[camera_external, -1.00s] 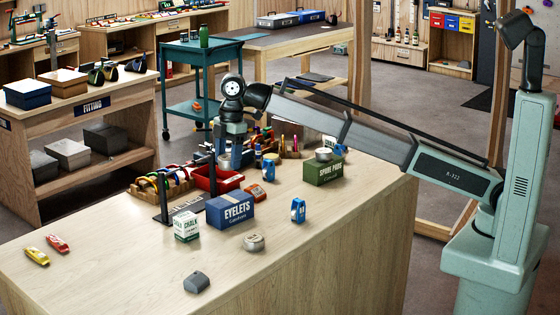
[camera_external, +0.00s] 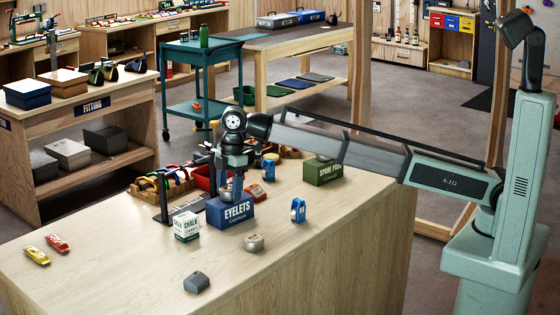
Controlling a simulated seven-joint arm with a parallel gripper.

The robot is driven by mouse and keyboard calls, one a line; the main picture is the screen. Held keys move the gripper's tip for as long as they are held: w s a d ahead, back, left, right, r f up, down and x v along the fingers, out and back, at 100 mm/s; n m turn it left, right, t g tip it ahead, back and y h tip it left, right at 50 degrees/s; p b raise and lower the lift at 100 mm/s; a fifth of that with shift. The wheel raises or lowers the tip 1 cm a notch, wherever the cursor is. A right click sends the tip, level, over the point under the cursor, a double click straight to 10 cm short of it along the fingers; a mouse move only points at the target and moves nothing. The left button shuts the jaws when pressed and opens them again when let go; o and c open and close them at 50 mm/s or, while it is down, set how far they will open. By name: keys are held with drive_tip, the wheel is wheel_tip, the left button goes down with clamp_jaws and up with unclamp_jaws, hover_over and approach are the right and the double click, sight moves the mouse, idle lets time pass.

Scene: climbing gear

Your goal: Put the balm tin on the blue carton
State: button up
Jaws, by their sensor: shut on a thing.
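The blue carton (camera_external: 231,217), marked EYELETS, stands on the wooden table. My gripper (camera_external: 231,184) is directly above it, pointing down, shut on a small silvery round tin (camera_external: 229,194), taken as the balm tin. The tin is at the carton's top, partly hidden by the fingers; I cannot tell whether it touches the lid. Another round tin (camera_external: 254,242) lies on the table in front of the carton, to its right.
A white and green chalk box (camera_external: 187,226) stands close left of the carton, with a dark stand (camera_external: 166,200) behind. A blue device (camera_external: 298,210) and green carton (camera_external: 324,171) are to the right. A grey block (camera_external: 197,281) lies in front. The table's front left is mostly clear.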

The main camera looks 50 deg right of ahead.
drive_tip(key=o, duration=1.1)
drive_tip(key=shift+f, duration=0.1)
drive_tip(key=shift+c, duration=0.2)
wheel_tip(320, 180, up, 12)
drive_tip(key=d, duration=0.1)
drive_tip(key=shift+d, duration=0.25)
drive_tip(key=shift+s, duration=0.1)
